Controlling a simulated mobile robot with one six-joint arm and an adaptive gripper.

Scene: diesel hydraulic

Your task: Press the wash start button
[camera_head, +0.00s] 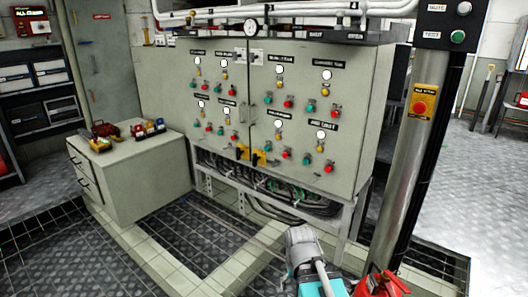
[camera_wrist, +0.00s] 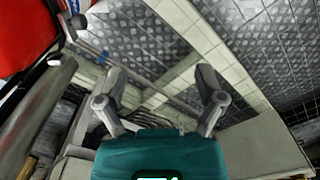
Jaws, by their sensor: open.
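A grey control cabinet (camera_head: 240,130) fills the middle of the head view. Its two doors carry rows of green, red and yellow buttons, white round lamps and black label plates. The labels are too small to read surely, so I cannot tell which button is the wash start button. My gripper (camera_wrist: 161,75) shows in the wrist view with its two grey fingers spread wide and nothing between them. It points over the patterned floor and touches no button. In the head view my arm is low at the front, apart from the cabinet doors; the fingertips cannot be made out there.
A metal post (camera_head: 400,150) at the right bears a yellow box with a red button (camera_head: 421,105) and a black panel (camera_head: 446,24). A red extinguisher-like object (camera_head: 380,285) stands close at the front. A low grey cabinet (camera_head: 135,175) with padlocks is at left.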

